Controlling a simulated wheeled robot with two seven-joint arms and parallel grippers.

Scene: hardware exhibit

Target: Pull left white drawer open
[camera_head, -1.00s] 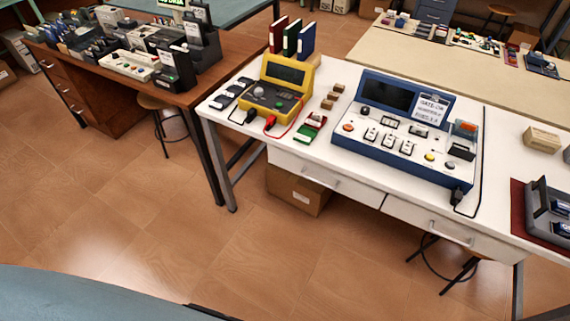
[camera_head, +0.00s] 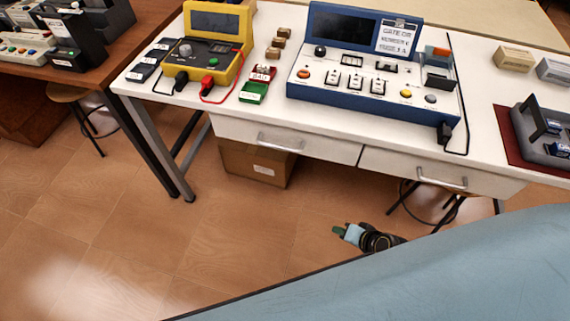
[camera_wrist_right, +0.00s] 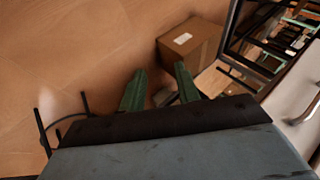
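The left white drawer (camera_head: 235,129) is shut under the front edge of the white table, with a silver bar handle (camera_head: 280,143). My right gripper (camera_head: 343,231) is in front of and below the drawers, to the right of that handle and apart from it. In the right wrist view its two green fingers (camera_wrist_right: 159,82) are spread, with nothing between them. A white drawer front with a handle (camera_wrist_right: 305,111) shows at the right edge there; I cannot tell which drawer it is. My left gripper is not in view.
The right white drawer (camera_head: 400,168) is beside the left one and shut. A cardboard box (camera_head: 253,162) stands on the floor under the left drawer; it also shows in the right wrist view (camera_wrist_right: 191,43). A stool stands under the right drawer. Floor in front is clear.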

